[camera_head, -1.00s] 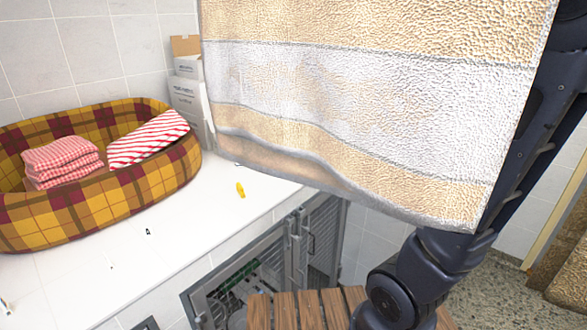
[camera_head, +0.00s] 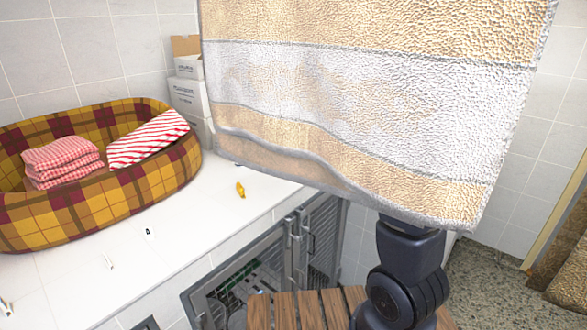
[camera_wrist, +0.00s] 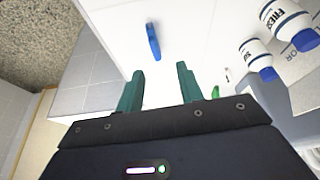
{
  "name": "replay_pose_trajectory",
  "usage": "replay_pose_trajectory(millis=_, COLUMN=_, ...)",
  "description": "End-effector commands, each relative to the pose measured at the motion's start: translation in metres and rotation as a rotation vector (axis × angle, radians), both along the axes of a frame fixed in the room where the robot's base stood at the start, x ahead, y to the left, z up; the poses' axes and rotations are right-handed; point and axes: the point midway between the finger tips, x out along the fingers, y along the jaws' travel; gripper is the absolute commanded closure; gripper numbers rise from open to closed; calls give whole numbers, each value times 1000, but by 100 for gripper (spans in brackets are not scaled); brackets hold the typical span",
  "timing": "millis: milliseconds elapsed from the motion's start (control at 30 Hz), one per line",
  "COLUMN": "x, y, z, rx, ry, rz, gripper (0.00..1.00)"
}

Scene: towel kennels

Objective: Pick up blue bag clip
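The blue bag clip (camera_wrist: 153,41) lies on the white counter (camera_wrist: 112,42) in the wrist view, beyond my fingertips and slightly left of the line between them. My gripper (camera_wrist: 158,72) has its two teal fingers apart with nothing between them. A gap shows between the fingertips and the clip. In the head view the blue clip and my gripper are hidden, with a large hanging striped towel (camera_head: 370,90) covering much of that view.
White bottles (camera_wrist: 287,27) stand right of the clip, and a green item (camera_wrist: 215,92) lies near the right finger. In the head view, a plaid pet bed (camera_head: 100,200) with folded towels, a yellow clip (camera_head: 240,189) and boxes (camera_head: 190,95) are on the counter. A wooden slatted surface (camera_head: 300,310) is below.

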Motion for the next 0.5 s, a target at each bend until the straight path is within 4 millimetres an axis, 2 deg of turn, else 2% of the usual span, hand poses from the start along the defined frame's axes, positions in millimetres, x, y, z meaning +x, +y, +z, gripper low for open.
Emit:
replay_pose_trajectory(millis=300, x=11, y=-12, z=-39, rx=-2, ry=3, rz=0, gripper=63)
replay_pose_trajectory(millis=500, x=15, y=-16, z=-50, rx=-1, ry=1, rz=2, gripper=63)
